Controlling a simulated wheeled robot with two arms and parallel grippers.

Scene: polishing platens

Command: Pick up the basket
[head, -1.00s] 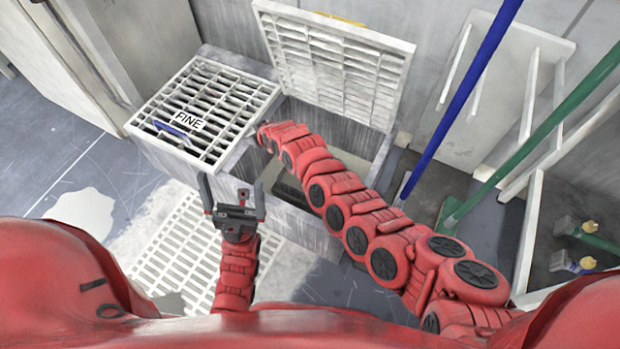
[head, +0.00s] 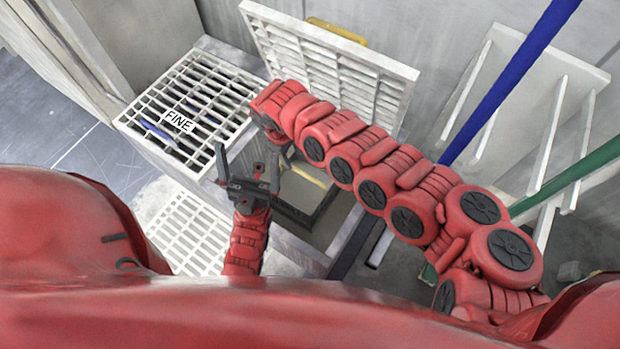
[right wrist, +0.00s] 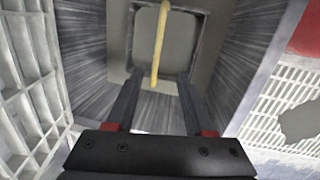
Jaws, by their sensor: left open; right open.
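The basket (right wrist: 183,42) is a grey, square, open-topped container with a yellow bar handle (right wrist: 160,42) across it. It sits down inside the open compartment of a grey box. In the head view its dark rim (head: 318,214) shows partly below my right arm. My right gripper (right wrist: 158,76) is open above the basket, its two fingers either side of the handle's near end in the picture; contact cannot be told. In the head view my right arm hides this gripper. My left gripper (head: 248,165) is open and empty, in front of the box.
A closed white grate marked FINE (head: 190,105) covers the left compartment. A raised white slatted lid (head: 335,65) with a yellow handle (head: 337,32) stands behind the open one. Blue (head: 510,80) and green (head: 575,170) poles and a white rack (head: 530,110) stand at right.

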